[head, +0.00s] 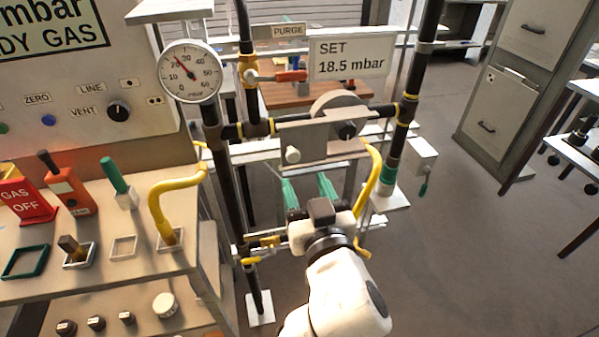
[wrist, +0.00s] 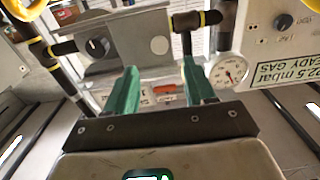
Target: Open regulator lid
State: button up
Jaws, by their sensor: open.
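The regulator (head: 320,142) is a grey metal body set in a black pipe run with yellow bands, with a pale disc behind its top. A black knob (head: 347,131) is at its right and a small pale round knob (head: 292,155) at its lower left. I cannot tell exactly where its lid parts from the body. The wrist view shows the regulator (wrist: 125,62) from close by, with the black knob (wrist: 97,47). My gripper (head: 308,190) is below the regulator in the head view, with its green fingers apart and empty. In the wrist view my gripper (wrist: 160,70) points at the regulator's edge, and contact is unclear.
A yellow bent pipe (head: 370,182) stands right of my gripper. A pressure gauge (head: 190,71) and a "SET 18.5 mbar" sign (head: 350,57) are above. A bench with tools (head: 140,265) is at left.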

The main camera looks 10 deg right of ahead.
jog(key=s, duration=0.3)
jog(key=shift+s, duration=0.2)
jog(key=shift+d, duration=0.1)
jog(key=s+d+f+m+g+h, duration=0.1)
jog(key=s+d+f+g, duration=0.25)
jog(key=d+f, duration=0.35)
jog(key=s+d+f+m+g+h, duration=0.1)
jog(key=s+d+f+g+h, duration=0.15)
jog(key=d+f+g, duration=0.4)
jog(key=s+d+f+g+y, duration=0.1)
jog(key=s+f+g, duration=0.2)
jog(key=s+f, duration=0.3)
jog(key=s+d+f+n+g+y+p, duration=0.1)
jog(key=s+f+g, duration=0.3)
jog(key=s, duration=1)
notch_tip(320, 180, down, 4)
jog(key=shift+s+d+r+n+y, duration=0.2)
jog(key=shift+s+d+n+y, duration=0.15)
jog(key=shift+y, duration=0.3)
